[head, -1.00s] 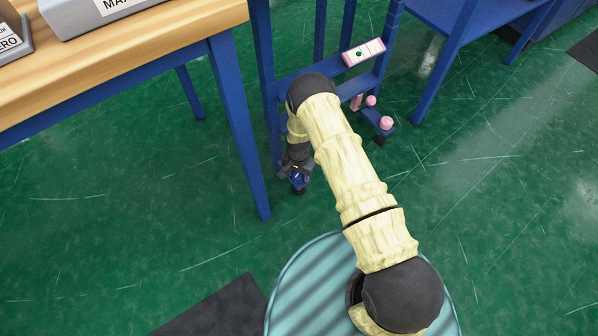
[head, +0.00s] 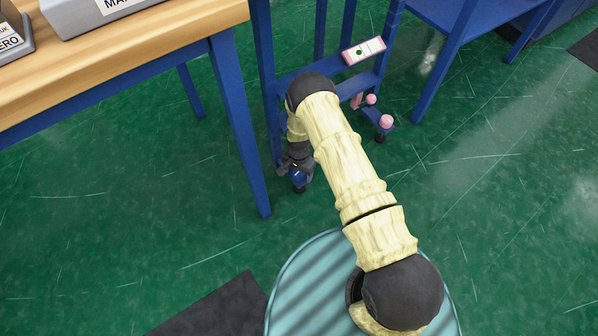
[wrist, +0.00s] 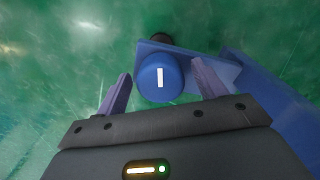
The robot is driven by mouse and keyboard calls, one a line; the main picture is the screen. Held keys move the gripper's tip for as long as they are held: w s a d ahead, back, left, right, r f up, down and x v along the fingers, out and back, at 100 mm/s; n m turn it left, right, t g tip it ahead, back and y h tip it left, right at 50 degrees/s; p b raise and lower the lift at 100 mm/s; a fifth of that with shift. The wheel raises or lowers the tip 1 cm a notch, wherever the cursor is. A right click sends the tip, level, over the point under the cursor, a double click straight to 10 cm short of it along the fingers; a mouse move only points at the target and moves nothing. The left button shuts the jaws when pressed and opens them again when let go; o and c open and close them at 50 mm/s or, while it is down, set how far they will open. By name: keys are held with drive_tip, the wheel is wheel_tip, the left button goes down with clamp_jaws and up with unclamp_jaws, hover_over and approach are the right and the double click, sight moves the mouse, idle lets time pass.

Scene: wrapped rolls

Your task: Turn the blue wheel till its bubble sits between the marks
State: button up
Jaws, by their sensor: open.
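The blue wheel (wrist: 160,78) is a round blue knob with a white bar on its face, in the wrist view. It stands on a blue foot of the frame. In the head view my gripper (head: 297,178) is low beside the blue frame (head: 272,110). A pink-edged white level (head: 363,51) with a green bubble lies on the frame.
A pink ball-shaped knob (head: 386,121) and smaller pink parts (head: 371,99) sit on the frame's right side. A wooden-topped table (head: 150,45) with blue legs stands at the left. Green floor (head: 130,220) is open in front of it.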

wheel_tip(320, 180, up, 17)
drive_tip(key=p, duration=0.7)
drive_tip(key=shift+r, duration=0.15)
drive_tip(key=s+d+r+n+t+p, duration=0.15)
drive_tip(key=d+r, duration=0.25)
drive_tip(key=r, duration=0.8)
drive_tip(key=s+d+r+n, duration=0.15)
drive_tip(key=d+r, duration=0.25)
drive_tip(key=r, duration=0.7)
drive_tip(key=s+d+r+n+t+p, duration=0.1)
drive_tip(key=s+d+r+n, duration=0.1)
drive_tip(key=s+d+r, duration=0.4)
drive_tip(key=s+d+r+n+p, duration=0.1)
drive_tip(key=s+r, duration=0.7)
drive_tip(key=s, duration=0.2)
drive_tip(key=w+p+v, duration=0.2)
drive_tip(key=p+v, duration=1)
drive_tip(key=w+r+p+v, duration=0.1)
drive_tip(key=w+p+v, duration=0.2)
drive_tip(key=p+v, duration=0.9)
drive_tip(key=w+p+v, duration=0.3)
drive_tip(key=p+v, duration=1)
drive_tip(key=p, duration=0.1)
drive_tip(key=shift+w+r, duration=0.3)
drive_tip(key=shift+r, duration=0.05)
drive_tip(key=shift+d+f, duration=0.1)
